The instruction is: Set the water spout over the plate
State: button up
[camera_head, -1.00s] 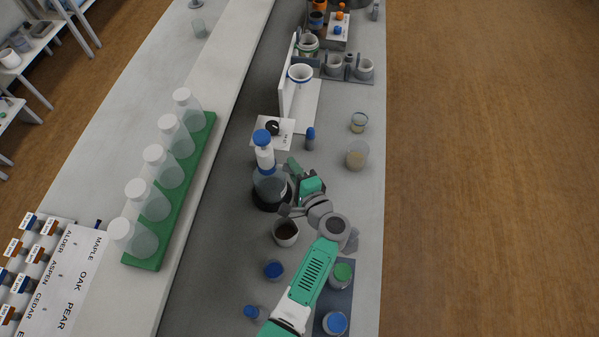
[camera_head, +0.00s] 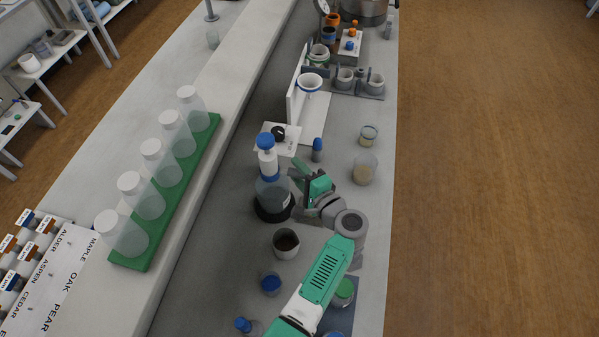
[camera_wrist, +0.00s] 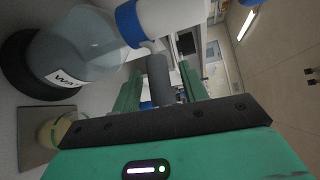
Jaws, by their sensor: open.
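The water bottle (camera_head: 273,192) is clear with a blue collar and a white, blue-topped head, and stands upright on a round black base. In the wrist view the bottle (camera_wrist: 85,45) shows a label starting "WA". A grey cylinder that looks like the water spout (camera_wrist: 160,76) sticks out from its head. My gripper (camera_head: 309,176) is open just right of the bottle. In the wrist view its fingers (camera_wrist: 160,88) are on either side of the grey cylinder, with contact unclear. A white square plate (camera_head: 290,147) with a black round piece lies behind the bottle; I cannot tell if it is the task's plate.
A beaker of dark soil (camera_head: 286,243) stands in front of the bottle. A blue-capped vial (camera_head: 317,150) and a beaker (camera_head: 364,170) stand behind and right of my gripper. A white upright stand with a funnel (camera_head: 310,83) is further back. A green rack (camera_head: 150,240) of bottles is left.

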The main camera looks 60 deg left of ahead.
jog(key=d+r, duration=0.1)
jog(key=d, duration=0.6)
jog(key=shift+d, duration=0.4)
jog(key=w+d+r+n+t+h, duration=0.3)
jog(key=w+d+r+t, duration=0.3)
jog(key=w+r, duration=0.5)
jog(key=d+r+t+h, duration=0.2)
jog(key=d+r+t, duration=0.35)
jog(key=r, duration=0.45)
jog(key=d+r+t+h, duration=0.2)
jog(key=d+r+t, duration=0.3)
jog(key=r, duration=0.6)
jog(key=s+d+r+t+h, duration=0.3)
jog(key=s+d+r, duration=0.2)
jog(key=r, duration=0.2)
jog(key=s+d+r+m+t+h, duration=0.1)
jog(key=s+d+r+t+h, duration=0.25)
jog(key=d+r, duration=0.35)
jog(key=s+d+r+t+h, duration=0.25)
jog(key=s+d+r, duration=0.2)
jog(key=r, duration=0.35)
notch_tip(320, 180, up, 17)
jog(key=s+p, duration=0.1)
jog(key=p, duration=1.5)
jog(key=shift+s+a+f, duration=0.2)
jog(key=shift+a, duration=0.05)
